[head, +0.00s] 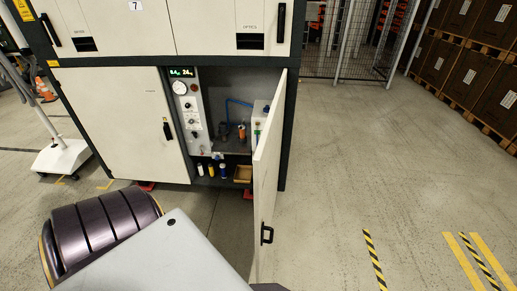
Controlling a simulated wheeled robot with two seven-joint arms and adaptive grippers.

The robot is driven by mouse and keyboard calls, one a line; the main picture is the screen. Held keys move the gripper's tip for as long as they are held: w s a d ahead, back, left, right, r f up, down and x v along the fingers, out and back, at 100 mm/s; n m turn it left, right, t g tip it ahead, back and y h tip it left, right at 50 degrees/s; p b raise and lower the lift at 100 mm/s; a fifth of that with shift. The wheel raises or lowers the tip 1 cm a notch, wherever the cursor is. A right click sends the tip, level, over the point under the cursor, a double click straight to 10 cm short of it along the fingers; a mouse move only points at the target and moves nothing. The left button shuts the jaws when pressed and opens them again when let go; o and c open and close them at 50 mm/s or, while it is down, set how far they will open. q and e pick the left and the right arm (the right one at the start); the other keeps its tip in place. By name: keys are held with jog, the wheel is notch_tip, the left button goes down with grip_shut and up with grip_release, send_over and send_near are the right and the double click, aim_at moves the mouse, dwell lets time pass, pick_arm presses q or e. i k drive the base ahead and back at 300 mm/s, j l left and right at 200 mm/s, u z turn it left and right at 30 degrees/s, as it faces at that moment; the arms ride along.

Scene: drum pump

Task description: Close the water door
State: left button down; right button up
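The water door (268,158), a cream panel, stands wide open at the right side of the lower cabinet compartment. It is hinged on the right and swings out towards me, seen nearly edge-on. Its black handle (266,235) is on the right-hand face near the lower free edge. Inside the open compartment (232,138) are a gauge panel (190,110), a blue hose and several bottles. Neither of my grippers can be made out. A small dark piece at the bottom edge below the door is too cut off to identify.
A white wheeled stand (60,155) is at the left. My own arm and body parts fill the lower left. The floor (390,165) right of the door is free. Crates (470,75) stand far right.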

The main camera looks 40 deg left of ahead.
aim_at(267, 157)
jog(key=i+l+u, duration=0.15)
jog(key=u, duration=0.3)
jog(key=i+l+u, duration=0.15)
jog(key=u, duration=0.3)
jog(key=i+l+u, duration=0.1)
jog(key=l+u, duration=0.2)
jog(key=u, duration=0.15)
jog(key=l+u, duration=0.4)
jog(key=i+j, duration=0.1)
